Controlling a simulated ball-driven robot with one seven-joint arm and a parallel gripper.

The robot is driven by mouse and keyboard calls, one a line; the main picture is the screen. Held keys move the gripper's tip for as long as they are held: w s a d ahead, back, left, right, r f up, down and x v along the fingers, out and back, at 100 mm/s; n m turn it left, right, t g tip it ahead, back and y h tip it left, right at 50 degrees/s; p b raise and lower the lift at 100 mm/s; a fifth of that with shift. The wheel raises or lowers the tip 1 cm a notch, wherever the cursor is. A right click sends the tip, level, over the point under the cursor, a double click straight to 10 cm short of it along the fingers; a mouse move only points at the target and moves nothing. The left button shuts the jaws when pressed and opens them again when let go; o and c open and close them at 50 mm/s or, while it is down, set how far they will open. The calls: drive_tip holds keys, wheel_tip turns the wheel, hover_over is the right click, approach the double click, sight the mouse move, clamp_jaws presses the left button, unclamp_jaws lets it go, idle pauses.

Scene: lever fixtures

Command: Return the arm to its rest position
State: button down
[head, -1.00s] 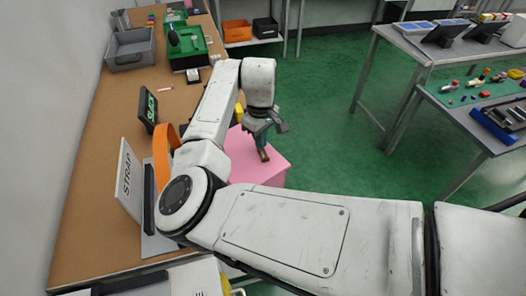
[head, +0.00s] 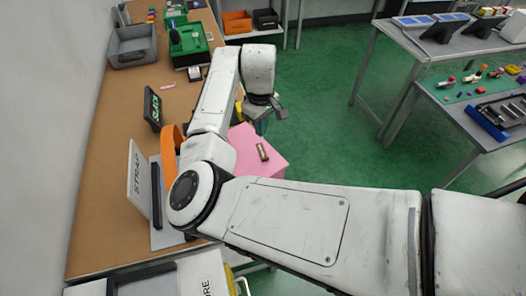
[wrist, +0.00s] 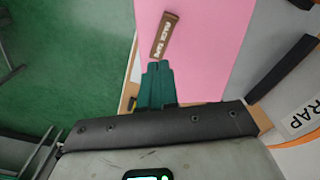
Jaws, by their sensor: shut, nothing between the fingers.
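My arm reaches over the workbench's edge. My gripper (head: 263,125) hangs beside the pink block, partly hidden by my own wrist link in the head view. In the wrist view its teal fingers (wrist: 158,68) are together, with nothing between them. In the wrist view the brown piece (wrist: 163,37) is just beyond the fingertips, with a small gap in the picture.
The brown workbench (head: 105,225) holds a STRAP sign (head: 139,180), an orange band (head: 170,150), a black display (head: 153,108), a grey bin (head: 133,46) and a green case (head: 188,40). A metal table (head: 440,62) stands right. Green floor (head: 325,90) is clear between.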

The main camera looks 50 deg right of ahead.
idle(0.4)
drive_tip(key=s+d+f+m+h+b, duration=0.2)
drive_tip(key=s+d+h, duration=0.3)
drive_tip(key=s+d, duration=0.45)
drive_tip(key=s+a+f+y, duration=0.1)
drive_tip(key=s+a+f, duration=0.3)
drive_tip(key=a, duration=0.4)
drive_tip(key=s+a+f+n+y+b, duration=0.1)
drive_tip(key=s+a+f+y, duration=0.1)
drive_tip(key=s+a+f, duration=0.2)
drive_tip(key=s+a+f+n+t+y, duration=0.1)
drive_tip(key=s+a+f, duration=0.3)
drive_tip(key=s+a, duration=0.5)
drive_tip(key=a, duration=0.3)
drive_tip(key=shift+a+f+y+b, duration=0.3)
drive_tip(key=shift+f+y+b, duration=0.1)
drive_tip(key=shift+d, duration=0.1)
